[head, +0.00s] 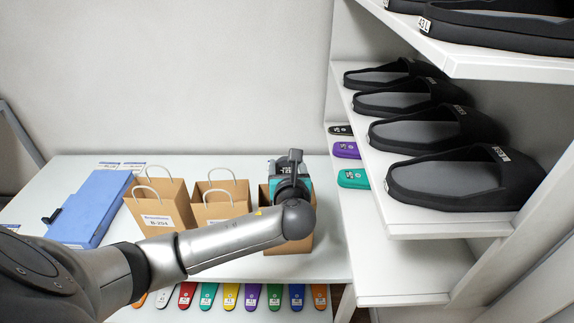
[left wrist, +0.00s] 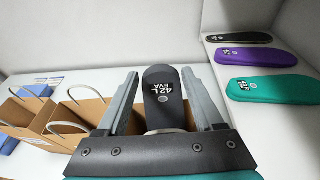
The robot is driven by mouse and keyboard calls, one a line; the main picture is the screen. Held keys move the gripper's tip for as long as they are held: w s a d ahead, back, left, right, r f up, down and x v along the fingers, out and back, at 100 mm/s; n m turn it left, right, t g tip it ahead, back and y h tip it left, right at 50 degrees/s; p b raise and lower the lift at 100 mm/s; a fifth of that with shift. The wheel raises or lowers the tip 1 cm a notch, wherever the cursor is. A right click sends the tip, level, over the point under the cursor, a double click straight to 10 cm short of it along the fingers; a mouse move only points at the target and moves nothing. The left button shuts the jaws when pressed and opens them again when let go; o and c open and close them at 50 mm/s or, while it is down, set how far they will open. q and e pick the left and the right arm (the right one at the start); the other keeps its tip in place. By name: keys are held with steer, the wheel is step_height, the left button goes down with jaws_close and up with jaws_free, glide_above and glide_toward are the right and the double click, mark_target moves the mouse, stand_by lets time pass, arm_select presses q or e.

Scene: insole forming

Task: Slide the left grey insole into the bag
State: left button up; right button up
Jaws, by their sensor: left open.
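The grey insole (left wrist: 163,98), dark and marked "42 L EVA", stands upright between the fingers of my left gripper (left wrist: 160,74) in the left wrist view. The fingers are spread, with a gap on each side of the insole. In the head view my left gripper (head: 289,182) is over the rightmost brown paper bag (head: 288,244), and my arm covers much of that bag. The insole's lower end is hidden behind the gripper body, so I cannot tell how deep it sits in the bag. My right gripper is not in view.
Two more paper bags (head: 159,207) (head: 217,207) with white handles stand to the left. A blue case (head: 93,210) lies beyond them. Black, purple (head: 347,150) and teal insoles lie at right. A white shelf (head: 415,224) with black slippers closes off the right side.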

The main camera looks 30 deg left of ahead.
arm_select(q)
steer(key=o, duration=0.4)
steer(key=p+v, duration=0.1)
steer(key=v, duration=1.4)
steer(key=shift+d, duration=0.15)
stand_by(0.5)
steer(key=s+f+n+g+h+b, duration=0.2)
steer(key=f+n+g+b, duration=0.15)
steer(key=f, duration=1.55)
steer(key=s+f+n+g+h+b, duration=0.2)
steer(key=f+n+b, duration=0.3)
steer(key=f, duration=1.5)
steer(key=s+f+n+g+h+b, duration=0.4)
steer(key=s+f+n, duration=0.6)
steer(key=s+f, duration=0.7)
steer(key=s+d+f+n+b, duration=0.1)
steer(key=s+f+n, duration=0.1)
steer(key=s+f, duration=0.1)
steer(key=s+f+n+g+b, duration=0.1)
steer(key=s+f+n+b, duration=0.1)
steer(key=s+f+n, duration=0.1)
steer(key=s+d+f+n+b, duration=0.1)
steer(key=s+f+n, duration=0.2)
steer(key=s, duration=0.4)
steer(key=shift+d+f+g, duration=0.35)
steer(key=shift+f, duration=0.35)
